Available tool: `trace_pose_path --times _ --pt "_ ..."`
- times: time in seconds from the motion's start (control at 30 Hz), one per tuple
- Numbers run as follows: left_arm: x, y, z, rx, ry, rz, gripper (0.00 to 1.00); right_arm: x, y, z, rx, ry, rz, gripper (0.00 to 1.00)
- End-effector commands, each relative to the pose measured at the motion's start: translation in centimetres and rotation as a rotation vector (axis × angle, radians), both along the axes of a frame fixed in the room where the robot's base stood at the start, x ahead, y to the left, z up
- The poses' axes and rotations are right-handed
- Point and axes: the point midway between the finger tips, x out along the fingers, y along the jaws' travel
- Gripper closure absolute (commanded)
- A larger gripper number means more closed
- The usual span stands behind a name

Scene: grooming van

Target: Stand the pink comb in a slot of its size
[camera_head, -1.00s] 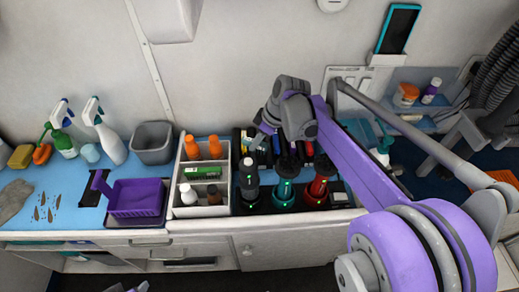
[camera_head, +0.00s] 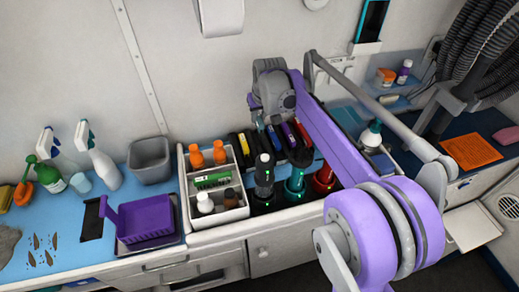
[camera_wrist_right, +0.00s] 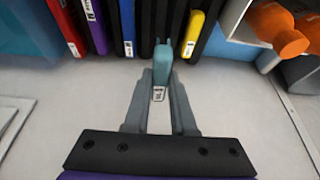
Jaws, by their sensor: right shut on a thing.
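My right gripper (camera_wrist_right: 161,88) is shut on a teal piece (camera_wrist_right: 163,62) with a small white label. In the head view the right gripper (camera_head: 256,112) is above the back of the rack, and its fingertips are small there. The black rack (camera_wrist_right: 142,28) has slots holding red (camera_wrist_right: 62,28), purple (camera_wrist_right: 94,27), blue (camera_wrist_right: 128,26) and yellow (camera_wrist_right: 193,33) edged pieces. The teal piece is before the gap between blue and yellow; whether it touches the rack I cannot tell. No pink comb is clearly seen. My left gripper is out of view.
A white caddy (camera_head: 186,205) with orange-capped bottles stands left of the rack. Clippers, black (camera_head: 264,175), teal (camera_head: 296,182) and red (camera_head: 323,178), stand in front of it. A pink block (camera_head: 508,134) lies at the far right, by an orange mat (camera_head: 471,151).

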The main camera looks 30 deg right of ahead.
Motion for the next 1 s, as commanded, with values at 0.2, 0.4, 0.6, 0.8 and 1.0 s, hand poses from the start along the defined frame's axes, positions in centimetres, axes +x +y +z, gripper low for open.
trace_pose_path --times 0.2,0.4,0.6,0.8,1.0 --pt "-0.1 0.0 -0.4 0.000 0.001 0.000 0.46 0.3 -0.1 -2.6 -0.001 0.000 -0.022 1.00" --pt "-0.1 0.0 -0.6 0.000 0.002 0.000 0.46 0.2 -0.1 -5.7 -0.001 0.000 -0.021 1.00" --pt "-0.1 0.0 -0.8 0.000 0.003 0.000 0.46 0.2 -0.1 -7.3 0.000 0.000 -0.021 1.00" --pt "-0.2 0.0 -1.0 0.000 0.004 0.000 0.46 0.2 -0.2 -9.9 0.000 0.000 -0.021 1.00" --pt "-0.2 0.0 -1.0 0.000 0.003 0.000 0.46 0.2 -0.1 -9.9 0.000 0.000 -0.021 1.00"
